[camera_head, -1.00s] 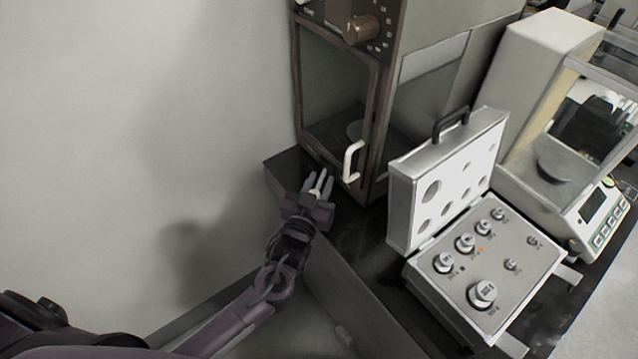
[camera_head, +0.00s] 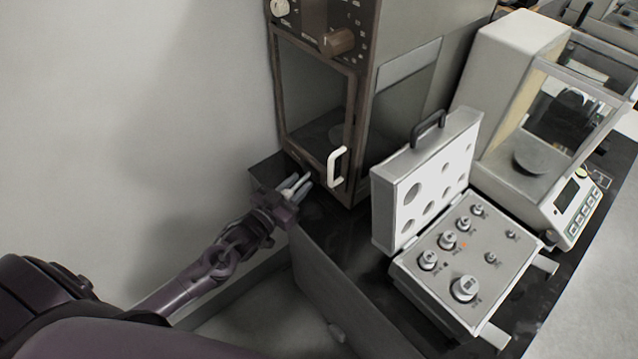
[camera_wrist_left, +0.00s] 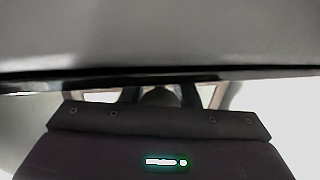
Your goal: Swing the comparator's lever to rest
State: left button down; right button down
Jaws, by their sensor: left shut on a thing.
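The comparator (camera_head: 370,95) is the tall brown-fronted cabinet with a glass door, a white door handle (camera_head: 336,167) and knobs above. My left gripper (camera_head: 300,183) is low at the left end of the comparator's front, left of the white handle. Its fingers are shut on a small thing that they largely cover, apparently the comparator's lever. In the left wrist view, a dark rounded piece (camera_wrist_left: 158,97) shows between the fingers. The lever's exact angle cannot be told. My right gripper is not in view.
An open weight case (camera_head: 465,255) with several weights stands right of the comparator. A white balance (camera_head: 540,150) with a glass shield stands behind it. A grey wall (camera_head: 130,100) rises close on the left. The dark bench's front edge lies below my gripper.

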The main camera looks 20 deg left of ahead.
pick_arm(q)
jog(key=shift+w+a+m+g+h, duration=0.1)
jog(key=shift+a+m+g+h, duration=0.25)
jog(key=shift+m+h, duration=0.4)
jog(key=shift+w+a+m+g+h+b, duration=0.15)
jog(key=shift+m+g+h+b, duration=0.15)
jog(key=shift+h, duration=0.3)
jog(key=shift+a+m+g+h+b, duration=0.15)
jog(key=shift+m+h, duration=0.1)
jog(key=shift+h, duration=0.3)
jog(key=c, duration=1.1)
grip_release()
jog(key=shift+c, duration=0.2)
